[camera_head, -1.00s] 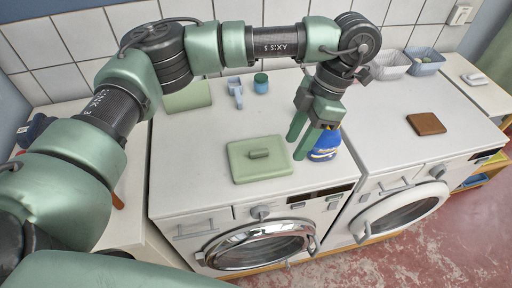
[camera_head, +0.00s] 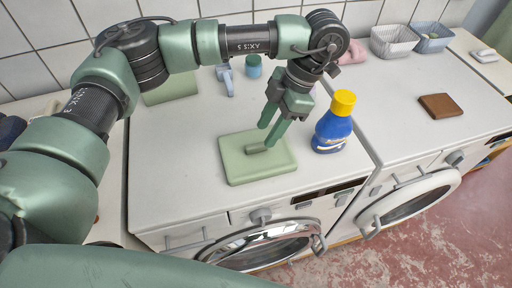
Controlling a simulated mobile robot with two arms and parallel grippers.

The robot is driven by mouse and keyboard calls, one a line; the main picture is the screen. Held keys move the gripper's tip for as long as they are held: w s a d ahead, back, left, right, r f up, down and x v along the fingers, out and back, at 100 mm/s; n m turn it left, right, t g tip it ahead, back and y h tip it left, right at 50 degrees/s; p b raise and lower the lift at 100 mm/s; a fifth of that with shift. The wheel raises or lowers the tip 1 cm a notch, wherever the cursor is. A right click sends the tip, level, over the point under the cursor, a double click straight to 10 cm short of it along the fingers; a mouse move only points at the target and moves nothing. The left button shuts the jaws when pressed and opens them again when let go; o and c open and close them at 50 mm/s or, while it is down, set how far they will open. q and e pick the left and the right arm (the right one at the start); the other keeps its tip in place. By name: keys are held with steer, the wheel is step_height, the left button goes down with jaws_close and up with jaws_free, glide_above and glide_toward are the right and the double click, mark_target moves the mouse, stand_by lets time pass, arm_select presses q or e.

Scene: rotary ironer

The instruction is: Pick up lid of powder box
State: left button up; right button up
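The lid (camera_head: 240,168), a pale green flat square with a small bar handle (camera_head: 256,148), lies on the top of the left washing machine near its front. My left gripper (camera_head: 270,132) is above the lid's right part, beside the handle. Its two green fingers point down and stand apart, with nothing seen between them. Whether a fingertip touches the handle I cannot tell. Another pale green block (camera_head: 171,91), perhaps the powder box, sits at the back left, partly behind my arm. My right gripper is not in view.
A blue bottle with a yellow cap (camera_head: 333,124) stands right of the lid, close to my gripper. A light blue scoop-like item (camera_head: 226,80) and a teal jar (camera_head: 253,66) stand behind. The right machine holds a brown block (camera_head: 440,105) and baskets (camera_head: 393,41); its middle is clear.

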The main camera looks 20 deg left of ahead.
mark_target(257, 144)
arm_select(q)
steer(key=a+f+p, duration=0.1)
steer(key=s+f+p, duration=0.1)
steer(key=f, duration=0.1)
steer(key=shift+s+a, duration=0.2)
steer(key=shift+a, duration=0.15)
steer(key=shift+a+f, duration=0.15)
steer(key=shift+f, duration=0.3)
jaws_close()
steer(key=shift+r, duration=0.1)
